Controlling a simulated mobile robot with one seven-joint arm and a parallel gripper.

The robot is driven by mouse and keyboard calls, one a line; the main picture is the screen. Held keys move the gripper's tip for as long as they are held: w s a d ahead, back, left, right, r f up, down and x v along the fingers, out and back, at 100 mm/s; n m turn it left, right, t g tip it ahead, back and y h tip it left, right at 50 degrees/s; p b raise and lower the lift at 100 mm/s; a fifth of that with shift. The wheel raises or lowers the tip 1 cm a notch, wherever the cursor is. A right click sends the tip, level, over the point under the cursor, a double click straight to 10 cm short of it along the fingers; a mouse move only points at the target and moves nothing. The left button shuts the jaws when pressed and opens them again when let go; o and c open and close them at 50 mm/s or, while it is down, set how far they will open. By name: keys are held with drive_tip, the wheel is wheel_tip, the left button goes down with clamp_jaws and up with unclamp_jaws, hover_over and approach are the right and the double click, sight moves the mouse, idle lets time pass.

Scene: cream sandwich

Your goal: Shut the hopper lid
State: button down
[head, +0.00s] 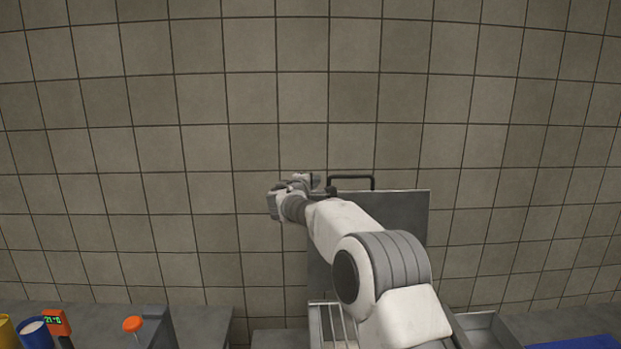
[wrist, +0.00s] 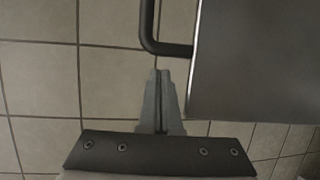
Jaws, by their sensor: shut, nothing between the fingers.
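The hopper lid (head: 405,208) is a flat grey panel standing raised against the tiled wall in the head view, with a dark bar handle (head: 351,178) on its top edge. My arm hides part of the lid. My gripper (head: 303,184) is at the lid's upper left, beside the handle. In the wrist view, the lid (wrist: 255,60) fills the upper right and the handle (wrist: 149,35) bends out from its edge. My gripper (wrist: 160,76) is shut and empty, with its tips just short of the handle's bend. I cannot tell whether they touch.
Below the lid is a metal-framed opening (head: 314,322), partly behind my arm. At lower left are an orange knob (head: 133,324), an orange box with a green display (head: 57,323) and cups (head: 36,332). A blue surface (head: 585,342) is at lower right. The tiled wall (head: 150,120) stands behind.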

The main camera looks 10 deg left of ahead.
drive_tip(key=shift+s+d+r, duration=0.2)
drive_tip(key=shift+s+d, duration=0.4)
drive_tip(key=shift+s, duration=0.1)
drive_tip(key=shift+s+d+r, duration=0.15)
drive_tip(key=shift+s+d, duration=0.45)
drive_tip(key=shift+s, duration=0.2)
drive_tip(key=shift+f, duration=0.1)
